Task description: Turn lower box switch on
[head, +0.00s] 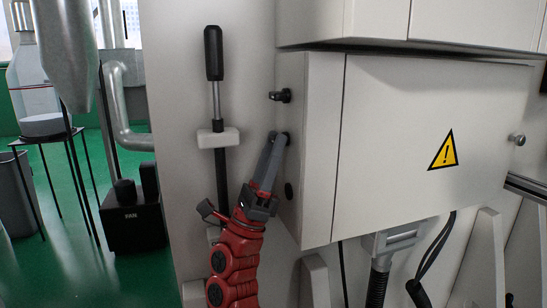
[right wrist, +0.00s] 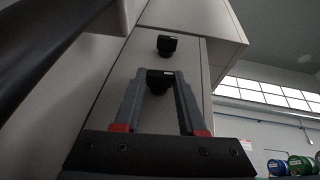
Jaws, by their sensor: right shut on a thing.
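The grey wall box (head: 400,150) has a yellow warning triangle on its front. On its left side face sit an upper black switch (head: 281,96) and a lower black switch (head: 286,137). My right gripper (head: 276,138) reaches up from below and is shut on the lower switch. In the right wrist view, the lower switch (right wrist: 160,82) is between the two fingertips (right wrist: 160,74), and the upper switch (right wrist: 167,44) is beyond it, free. The switch's exact turn angle is hard to tell. My left gripper is not in view.
A black-handled lever (head: 213,55) stands on the wall panel left of my right gripper. A dark round fitting (head: 289,190) is lower on the box side. A black FAN box (head: 133,218) stands at the left. A grey plug with hose (head: 393,240) hangs under the box.

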